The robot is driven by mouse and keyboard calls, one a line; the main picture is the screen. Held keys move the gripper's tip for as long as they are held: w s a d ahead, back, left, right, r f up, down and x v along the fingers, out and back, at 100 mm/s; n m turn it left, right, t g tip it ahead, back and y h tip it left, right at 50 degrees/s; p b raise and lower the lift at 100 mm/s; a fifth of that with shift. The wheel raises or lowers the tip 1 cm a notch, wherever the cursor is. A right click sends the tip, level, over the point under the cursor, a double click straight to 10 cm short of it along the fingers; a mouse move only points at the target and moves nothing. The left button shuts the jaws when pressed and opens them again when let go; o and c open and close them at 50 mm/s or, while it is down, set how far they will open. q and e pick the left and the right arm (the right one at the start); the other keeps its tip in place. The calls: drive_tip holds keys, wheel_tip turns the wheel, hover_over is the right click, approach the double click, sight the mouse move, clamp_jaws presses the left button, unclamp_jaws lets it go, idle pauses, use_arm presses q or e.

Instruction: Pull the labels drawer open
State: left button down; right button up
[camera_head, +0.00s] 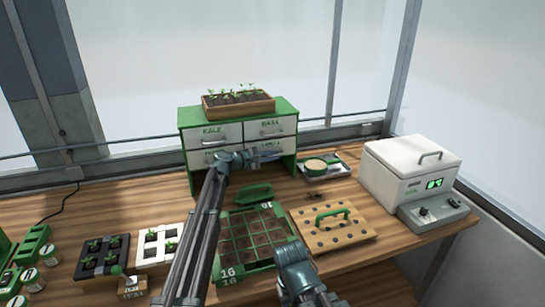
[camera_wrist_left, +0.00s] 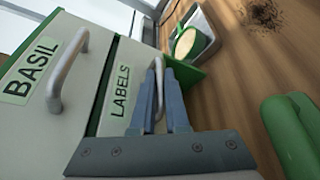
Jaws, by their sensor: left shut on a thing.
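A green cabinet (camera_head: 285,108) with white drawers stands at the back of the bench. The LABELS drawer (camera_wrist_left: 121,88) is its lower right one, below the BASIL drawer (camera_wrist_left: 32,75), which also shows in the head view (camera_head: 265,130). My left gripper (camera_head: 268,156) reaches its front, hiding most of it in the head view. In the left wrist view my left gripper (camera_wrist_left: 162,78) has its fingers on either side of the LABELS drawer's handle (camera_wrist_left: 158,92), shut on it. The drawer looks closed. Part of my right arm shows at bottom centre; its gripper is out of view.
A planter of seedlings (camera_head: 238,105) sits on the cabinet. A tray with a round pan (camera_head: 316,167) lies right of it.

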use_arm(q)
drive_tip(key=s+d, duration=0.2)
drive_tip(key=s, duration=0.5)
drive_tip(key=s+d, duration=0.2)
drive_tip(key=s, duration=0.5)
drive_tip(key=shift+s+d, duration=0.3)
drive_tip(key=shift+d, duration=0.05)
drive_tip(key=c, duration=1.2)
unclamp_jaws()
drive_tip(key=p+v, duration=0.3)
drive_tip(key=v, duration=1)
drive_tip(key=shift+s+a, duration=0.25)
drive_tip(key=shift+a, duration=0.1)
